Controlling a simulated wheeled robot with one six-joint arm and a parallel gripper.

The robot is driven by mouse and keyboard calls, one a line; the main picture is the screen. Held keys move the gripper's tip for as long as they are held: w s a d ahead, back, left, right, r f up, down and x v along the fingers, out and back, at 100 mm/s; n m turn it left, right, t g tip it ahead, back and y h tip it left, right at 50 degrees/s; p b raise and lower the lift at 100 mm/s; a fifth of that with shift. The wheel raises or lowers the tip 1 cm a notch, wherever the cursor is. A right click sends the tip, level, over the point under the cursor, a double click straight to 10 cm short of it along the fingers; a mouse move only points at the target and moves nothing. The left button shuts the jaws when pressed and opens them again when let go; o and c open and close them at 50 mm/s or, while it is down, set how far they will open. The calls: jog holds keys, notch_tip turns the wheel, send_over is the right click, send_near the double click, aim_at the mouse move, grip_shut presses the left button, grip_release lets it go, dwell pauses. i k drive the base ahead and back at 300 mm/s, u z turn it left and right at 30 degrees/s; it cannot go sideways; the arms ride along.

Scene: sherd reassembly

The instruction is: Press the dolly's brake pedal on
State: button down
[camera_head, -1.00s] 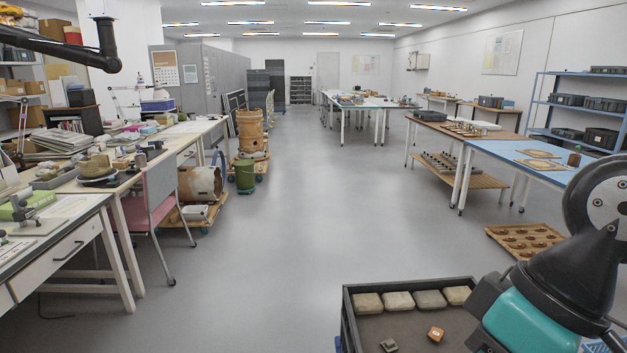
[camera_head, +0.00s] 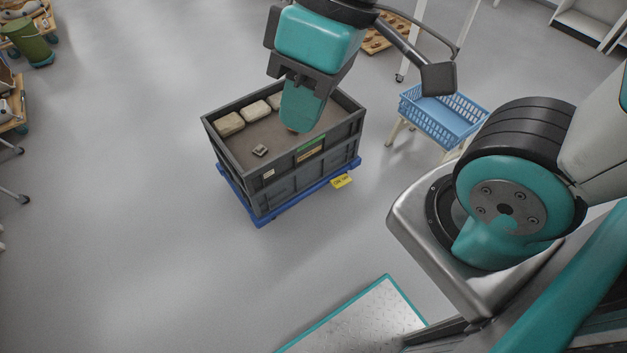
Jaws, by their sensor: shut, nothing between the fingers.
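A blue dolly (camera_head: 262,220) stands on the floor in the head view, under a dark grey crate (camera_head: 237,165). A yellow pedal (camera_head: 342,181) with small dark marking sticks out low from the dolly's right-hand near side. My gripper (camera_head: 299,126) is shut and empty, with its teal fingers pointing down over the crate. In the picture it is up and to the left of the pedal, apart from it. It hides part of the crate's inside. The pedal is in plain view, but I cannot tell its tilt.
Pale blocks (camera_head: 229,123) and a small dark piece (camera_head: 260,150) lie in the crate. A blue basket (camera_head: 440,115) on a wooden-legged stand is close to the right of the dolly. Floor in front of the pedal is clear up to my base.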

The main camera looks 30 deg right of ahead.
aim_at(338, 182)
jog(key=z, duration=0.55)
jog(key=k, duration=0.65)
jog(key=z, duration=0.65)
jog(key=i, duration=1.45)
jog(key=u, duration=0.7)
